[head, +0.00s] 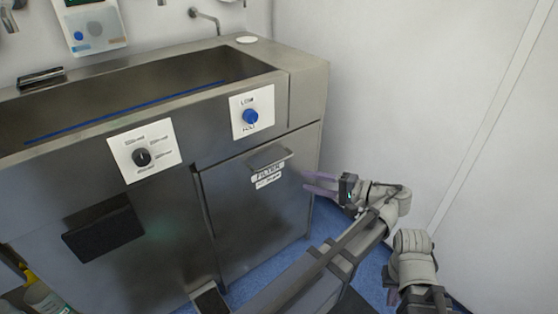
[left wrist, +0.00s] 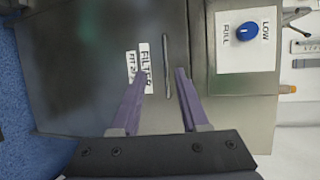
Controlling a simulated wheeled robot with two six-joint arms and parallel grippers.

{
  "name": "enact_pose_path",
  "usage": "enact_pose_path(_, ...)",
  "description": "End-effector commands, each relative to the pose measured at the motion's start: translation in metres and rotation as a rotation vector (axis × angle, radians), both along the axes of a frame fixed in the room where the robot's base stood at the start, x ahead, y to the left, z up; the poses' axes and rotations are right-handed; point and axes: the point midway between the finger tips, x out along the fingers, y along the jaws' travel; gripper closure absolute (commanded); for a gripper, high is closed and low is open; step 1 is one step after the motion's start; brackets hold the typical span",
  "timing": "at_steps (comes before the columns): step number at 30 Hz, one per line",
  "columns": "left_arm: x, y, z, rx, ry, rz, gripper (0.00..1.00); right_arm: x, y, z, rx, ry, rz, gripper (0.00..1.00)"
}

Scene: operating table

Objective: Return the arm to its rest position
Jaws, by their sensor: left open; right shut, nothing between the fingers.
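My left gripper (head: 318,183) is in front of the right part of the steel sink cabinet's filter door (head: 240,220), with its purple fingers spread and nothing between them. In the left wrist view the open fingers (left wrist: 158,75) point at the door, with the door's handle (left wrist: 167,65) showing beyond and between the tips. I cannot tell the exact gap to the door. My right arm is folded at the lower right of the head view. A bit of its purple gripper (head: 391,286) shows there, shut and empty, with most of it hidden.
The sink cabinet fills the left and middle, with a blue knob (head: 250,116) and a black knob (head: 142,157) on its front. A white wall (head: 400,80) stands at the right. Blue floor (head: 335,222) shows between cabinet and wall. A bottle (head: 42,298) stands at the lower left.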

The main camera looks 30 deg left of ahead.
Motion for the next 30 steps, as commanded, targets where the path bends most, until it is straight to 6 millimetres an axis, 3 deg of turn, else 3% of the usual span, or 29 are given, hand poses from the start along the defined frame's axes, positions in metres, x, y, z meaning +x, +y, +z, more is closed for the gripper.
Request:
enact_pose_path(16,-0.002,0.003,-0.007,-0.031,0.008,0.0,0.55,0.0,0.0,0.0,0.0,0.0,0.0,1.0)
enact_pose_path(20,-0.011,0.016,-0.041,-0.196,0.038,-0.004,0.55,0.0,0.0,0.0,0.0,0.0,0.0,1.0)
enact_pose_path(23,-0.023,0.021,-0.083,-0.411,0.056,-0.008,0.55,0.0,0.0,0.0,0.0,0.0,0.0,1.0)
enact_pose_path(27,-0.037,0.009,-0.133,-0.722,0.046,-0.011,0.55,0.0,0.0,0.0,0.0,0.0,0.0,1.0)
enact_pose_path(30,-0.043,-0.004,-0.153,-0.885,0.024,-0.01,0.55,0.0,0.0,0.0,0.0,0.0,0.0,1.0)
